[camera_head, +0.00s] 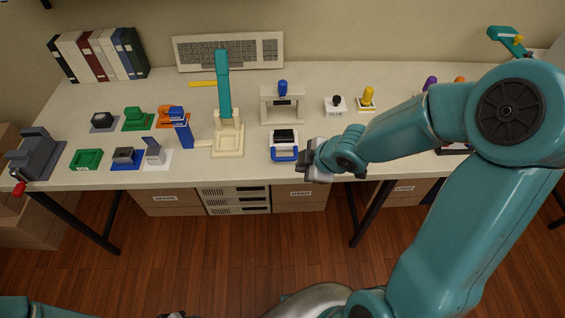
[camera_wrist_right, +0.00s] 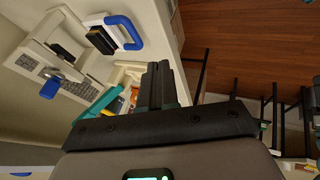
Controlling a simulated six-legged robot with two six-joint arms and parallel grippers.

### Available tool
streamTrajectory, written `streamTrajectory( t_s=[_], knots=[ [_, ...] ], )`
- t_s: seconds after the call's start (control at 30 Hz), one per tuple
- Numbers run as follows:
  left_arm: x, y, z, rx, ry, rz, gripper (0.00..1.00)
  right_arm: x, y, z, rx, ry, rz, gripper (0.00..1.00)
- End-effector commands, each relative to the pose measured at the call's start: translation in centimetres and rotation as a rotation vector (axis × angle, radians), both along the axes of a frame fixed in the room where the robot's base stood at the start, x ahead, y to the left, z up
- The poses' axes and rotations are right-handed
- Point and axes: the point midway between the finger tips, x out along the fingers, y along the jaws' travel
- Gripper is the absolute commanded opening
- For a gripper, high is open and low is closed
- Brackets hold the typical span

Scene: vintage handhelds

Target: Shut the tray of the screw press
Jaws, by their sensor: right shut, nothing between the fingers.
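The screw press (camera_head: 264,106) is a cream frame with a blue knob on top, standing toward the middle of the desk. Its tray (camera_head: 273,155), with a blue U-shaped handle and a dark block on it, sits out in front of the frame near the desk's front edge. In the right wrist view the press frame (camera_wrist_right: 38,48) is at upper left and the blue tray handle (camera_wrist_right: 131,31) is at the top. My right gripper (camera_head: 306,158) is shut and empty, just right of the tray handle; I cannot tell whether they touch.
Left of the press stands a cream lever device (camera_head: 228,142) with a tall teal handle. Small coloured devices and a grey vise (camera_head: 38,150) fill the left side. A white stamp block (camera_head: 335,108) and yellow-knobbed piece (camera_head: 367,99) stand to the right.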

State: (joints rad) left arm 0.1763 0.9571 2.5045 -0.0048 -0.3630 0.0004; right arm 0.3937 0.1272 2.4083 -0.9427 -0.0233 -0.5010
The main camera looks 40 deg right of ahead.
Motion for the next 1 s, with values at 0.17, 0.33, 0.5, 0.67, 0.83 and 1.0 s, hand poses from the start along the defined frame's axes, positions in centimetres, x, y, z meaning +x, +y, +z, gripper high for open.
streamTrajectory(
  t_s=[0.17,0.33,0.5,0.67,0.83,1.0],
  knots=[
    [0.0,0.0,-3.3,0.000,0.001,-0.001,0.43,1.2,-0.1,-3.1,-0.001,-0.002,-0.006,0.00],
    [0.0,0.0,-6.3,0.000,0.001,0.000,0.43,3.1,0.2,-6.2,0.000,0.001,-0.002,0.00],
    [0.0,0.0,-8.6,0.000,0.001,0.000,0.43,4.9,0.5,-8.6,-0.001,0.001,0.000,0.00],
    [0.0,0.0,-6.4,0.000,0.000,-0.001,0.43,6.7,-0.2,-8.2,0.001,0.003,-0.002,0.00],
    [0.0,0.0,-5.4,0.000,0.000,-0.001,0.43,8.1,-0.8,-8.7,0.000,0.002,0.000,0.00],
    [0.0,0.0,-5.2,0.000,0.001,0.000,0.43,8.5,-1.1,-9.0,0.001,0.000,0.001,0.00]
  ],
)
